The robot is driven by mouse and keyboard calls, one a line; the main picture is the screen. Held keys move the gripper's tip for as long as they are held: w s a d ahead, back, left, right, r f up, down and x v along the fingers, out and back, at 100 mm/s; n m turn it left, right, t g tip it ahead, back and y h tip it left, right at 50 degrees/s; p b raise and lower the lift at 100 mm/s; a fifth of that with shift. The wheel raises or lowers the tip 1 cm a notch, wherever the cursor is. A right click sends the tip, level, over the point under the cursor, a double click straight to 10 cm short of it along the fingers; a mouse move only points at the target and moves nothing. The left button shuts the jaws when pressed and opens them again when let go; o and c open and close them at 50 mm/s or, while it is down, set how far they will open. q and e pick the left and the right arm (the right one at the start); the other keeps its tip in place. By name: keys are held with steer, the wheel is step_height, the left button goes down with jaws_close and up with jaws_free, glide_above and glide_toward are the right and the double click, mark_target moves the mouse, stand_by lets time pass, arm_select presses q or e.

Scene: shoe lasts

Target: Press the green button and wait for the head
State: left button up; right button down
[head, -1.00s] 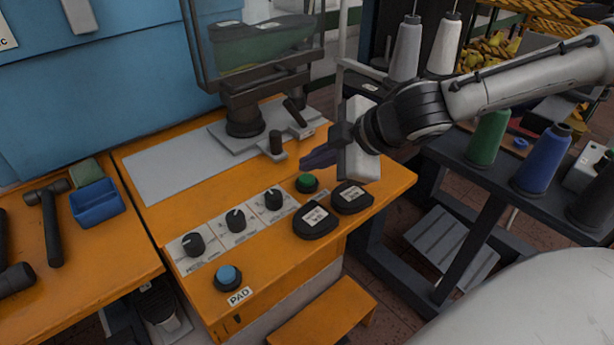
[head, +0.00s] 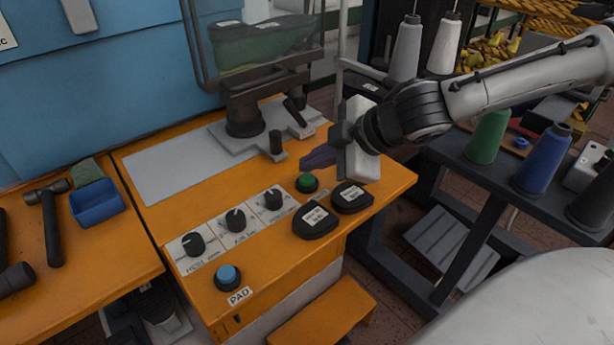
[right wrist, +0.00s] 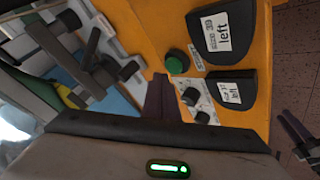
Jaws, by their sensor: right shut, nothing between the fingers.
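The green button (head: 307,183) sits on the orange bench top, beside the row of black knobs. My right gripper (head: 318,158) is shut and empty, its purple fingers above and slightly behind the button, apart from it. In the right wrist view the shut fingers (right wrist: 160,97) point toward the bench, with the green button (right wrist: 177,62) to their upper right. The machine head (head: 262,42) stands at the back of the bench, with a dark green shoe-shaped form behind its clear guard. Purple fingers, apparently my left gripper (right wrist: 296,130), show at the wrist view's right edge; their opening is unclear.
A blue button (head: 228,276) marked PAD is at the front. A blue bin (head: 97,203) and hammer (head: 50,220) lie at left. Thread cones (head: 541,160) stand at right.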

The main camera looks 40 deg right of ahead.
mark_target(313, 181)
steer(key=shift+f+b, duration=0.3)
steer(key=shift+f, duration=0.15)
steer(key=shift+f+b, duration=0.45)
steer(key=shift+f, duration=0.05)
stand_by(0.6)
steer(key=shift+r, duration=0.1)
steer(key=shift+r+p, duration=0.8)
steer(key=shift+p, duration=0.1)
step_height(313, 181, up, 5)
steer(key=p, duration=0.5)
steer(key=shift+r, duration=0.1)
stand_by(0.3)
